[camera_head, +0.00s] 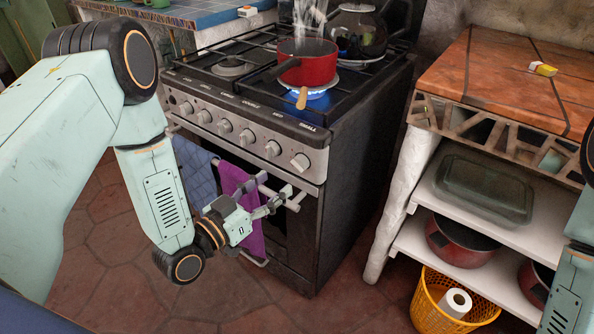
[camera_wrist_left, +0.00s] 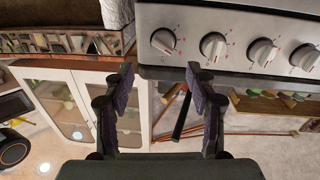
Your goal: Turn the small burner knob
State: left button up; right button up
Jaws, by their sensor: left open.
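The small burner knob (camera_head: 300,161) is the rightmost knob on the stove's silver front panel, below the "SMALL" label. My left gripper (camera_head: 280,200) is below it, in front of the oven door near the handle, apart from the knob. In the left wrist view its two dark fingers (camera_wrist_left: 165,85) are spread with nothing between them. Several knobs sit above the fingers there. The end knob (camera_wrist_left: 163,40) is nearest, with a tilted grip bar; no label there tells which burner it serves. My right gripper is out of view; only part of that arm shows.
A red pot (camera_head: 308,63) stands over a lit blue flame (camera_head: 318,94), its handle pointing forward. A dark kettle (camera_head: 357,30) is behind it. A purple towel (camera_head: 243,190) hangs by the gripper. A shelf (camera_head: 470,205) and yellow basket (camera_head: 428,305) stand at right.

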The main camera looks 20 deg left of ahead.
aim_at(294, 167)
pick_arm(q)
jog(key=b+x, duration=0.1)
jog(key=x, duration=0.5)
jog(key=shift+w+a+f+b, duration=0.15)
jog(key=shift+b, duration=0.2)
jog(key=shift+x, duration=0.75)
jog(key=shift+c, duration=0.2)
jog(key=shift+a, duration=0.1)
jog(key=c, duration=1.1)
